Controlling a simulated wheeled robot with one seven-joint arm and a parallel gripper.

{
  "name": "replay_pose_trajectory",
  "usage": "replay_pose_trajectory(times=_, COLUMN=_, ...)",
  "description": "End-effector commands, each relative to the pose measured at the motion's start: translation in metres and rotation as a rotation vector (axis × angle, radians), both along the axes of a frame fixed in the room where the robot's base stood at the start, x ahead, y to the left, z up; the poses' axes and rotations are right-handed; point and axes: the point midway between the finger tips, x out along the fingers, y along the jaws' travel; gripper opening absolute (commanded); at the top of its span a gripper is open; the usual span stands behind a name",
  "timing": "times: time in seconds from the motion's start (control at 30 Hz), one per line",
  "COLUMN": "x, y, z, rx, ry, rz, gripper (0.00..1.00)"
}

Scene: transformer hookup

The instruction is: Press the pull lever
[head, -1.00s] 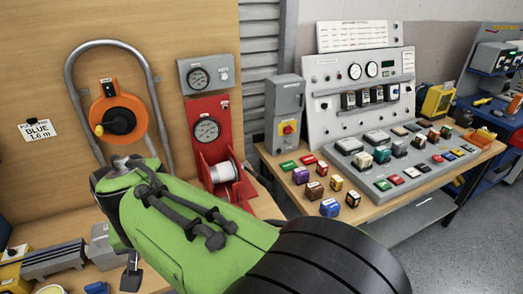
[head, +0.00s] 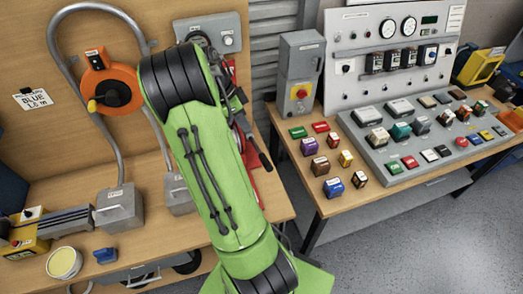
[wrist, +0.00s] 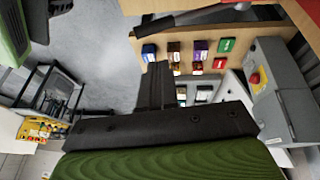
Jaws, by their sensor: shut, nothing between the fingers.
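A black-handled lever (head: 259,152) stands out from the right side of the red winch unit, which is mostly hidden behind my arm in the head view. In the wrist view a dark bar (wrist: 215,15), apparently this lever, crosses the top of the picture. My gripper (wrist: 154,68) is shut and empty, with its fingers pointing up toward the bar. A gap shows between them in the picture; I cannot tell their distance in depth. In the head view my gripper is hidden behind my green arm.
A wooden bench to the right holds a control panel (head: 400,70), a grey box with a red knob (head: 299,92) and several coloured blocks. An orange reel (head: 110,90) hangs on the wooden board at left. Open floor lies at the lower right.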

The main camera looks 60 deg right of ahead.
Motion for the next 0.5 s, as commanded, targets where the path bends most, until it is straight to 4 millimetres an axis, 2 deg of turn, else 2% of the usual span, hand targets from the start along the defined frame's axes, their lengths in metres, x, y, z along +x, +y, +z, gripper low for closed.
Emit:
replay_pose_trajectory(times=0.17, x=-0.011, y=-0.004, z=-0.026, rx=0.004, ry=0.004, rz=-0.002, gripper=0.0)
replay_pose_trajectory(times=0.5, x=-0.036, y=-0.017, z=-0.095, rx=0.006, ry=0.004, rz=-0.001, gripper=0.0)
